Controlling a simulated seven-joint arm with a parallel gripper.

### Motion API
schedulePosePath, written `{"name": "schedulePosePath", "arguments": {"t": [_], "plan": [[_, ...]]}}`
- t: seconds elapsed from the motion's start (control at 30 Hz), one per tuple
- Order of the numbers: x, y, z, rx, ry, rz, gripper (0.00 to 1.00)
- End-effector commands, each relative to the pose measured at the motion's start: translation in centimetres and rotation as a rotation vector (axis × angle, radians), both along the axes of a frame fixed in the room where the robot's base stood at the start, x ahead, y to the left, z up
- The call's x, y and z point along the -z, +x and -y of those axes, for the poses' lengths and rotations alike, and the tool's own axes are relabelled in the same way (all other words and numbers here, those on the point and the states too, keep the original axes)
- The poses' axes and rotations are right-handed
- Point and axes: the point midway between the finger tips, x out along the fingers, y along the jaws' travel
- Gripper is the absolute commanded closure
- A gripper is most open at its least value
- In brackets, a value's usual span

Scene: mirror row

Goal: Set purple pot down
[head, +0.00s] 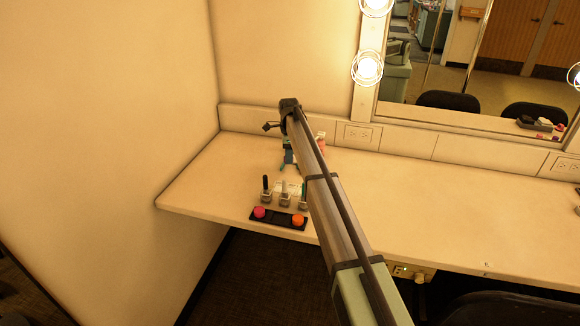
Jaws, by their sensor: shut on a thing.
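My gripper (287,163) hangs below the far end of my arm, above the left part of the counter. Only a small teal and dark part of it shows beside the arm. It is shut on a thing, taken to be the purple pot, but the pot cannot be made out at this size. A black tray (279,218) lies at the counter's front edge. The middle of the tray shows no pot.
Several small grey holders (286,200) with upright items, one of them black, stand just behind the tray. The cream counter (205,186) is clear at left. A lit mirror (470,60) stands behind.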

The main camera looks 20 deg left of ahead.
Motion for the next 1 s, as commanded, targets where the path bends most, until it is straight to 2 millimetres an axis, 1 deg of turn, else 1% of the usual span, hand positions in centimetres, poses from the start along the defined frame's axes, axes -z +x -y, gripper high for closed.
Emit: {"name": "schedulePosePath", "arguments": {"t": [0.03,0.23,0.4,0.5,0.9,0.93,1.0], "plan": [[0.6,0.0,0.0,0.0,0.0,0.0,0.9],[2.1,0.0,0.0,-0.001,0.0,0.0,0.9],[4.1,0.0,0.0,-0.001,0.0,0.0,0.9],[5.0,0.0,0.0,-0.001,0.0,0.0,0.9],[5.3,0.0,0.0,-0.001,0.0,0.001,0.9],[5.3,0.0,0.0,-0.001,0.0,0.001,0.58],[5.3,0.0,0.0,-0.001,0.0,0.001,0.51]]}}
